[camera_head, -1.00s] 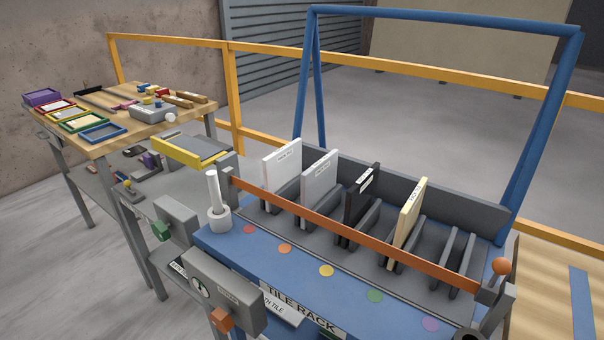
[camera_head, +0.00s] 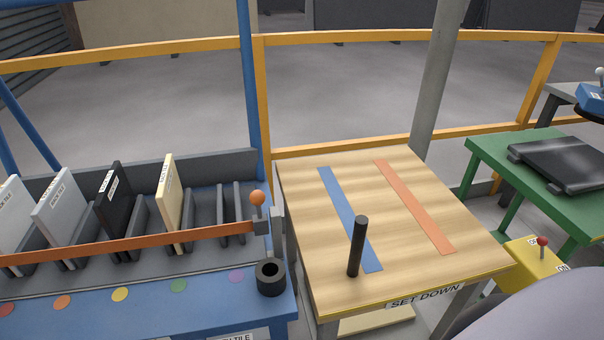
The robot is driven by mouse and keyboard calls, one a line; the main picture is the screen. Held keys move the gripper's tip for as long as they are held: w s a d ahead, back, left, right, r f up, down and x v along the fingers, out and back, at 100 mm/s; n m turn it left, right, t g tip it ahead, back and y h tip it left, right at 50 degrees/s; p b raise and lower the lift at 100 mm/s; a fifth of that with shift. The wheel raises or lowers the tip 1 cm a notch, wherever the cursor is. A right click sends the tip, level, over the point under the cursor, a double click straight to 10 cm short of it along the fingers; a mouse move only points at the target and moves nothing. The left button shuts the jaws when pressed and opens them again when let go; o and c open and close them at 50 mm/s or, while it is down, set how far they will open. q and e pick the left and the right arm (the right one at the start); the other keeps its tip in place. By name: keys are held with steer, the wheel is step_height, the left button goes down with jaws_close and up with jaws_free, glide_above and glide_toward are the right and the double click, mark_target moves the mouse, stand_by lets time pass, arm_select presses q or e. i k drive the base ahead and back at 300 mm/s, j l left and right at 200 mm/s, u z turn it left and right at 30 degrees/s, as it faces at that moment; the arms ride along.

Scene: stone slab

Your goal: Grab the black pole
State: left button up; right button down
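The black pole (camera_head: 357,247) stands upright on the wooden set-down table (camera_head: 310,250), near its front edge. Its lower part is beside the blue stripe (camera_head: 345,215) and overlaps it in the view. Neither of my grippers shows in the head view. Nothing is seen touching the pole.
The tile rack (camera_head: 220,262) stands left, with several upright tiles behind an orange bar (camera_head: 130,242). A black cup-like holder (camera_head: 270,278) is at its right front corner. An orange stripe (camera_head: 415,205) crosses the table. A green table (camera_head: 520,180) and yellow box (camera_head: 535,262) are right.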

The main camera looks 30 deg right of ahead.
mark_target(361, 221)
steer(key=z, duration=1.25)
steer(key=l, duration=0.25)
steer(key=i, duration=0.05)
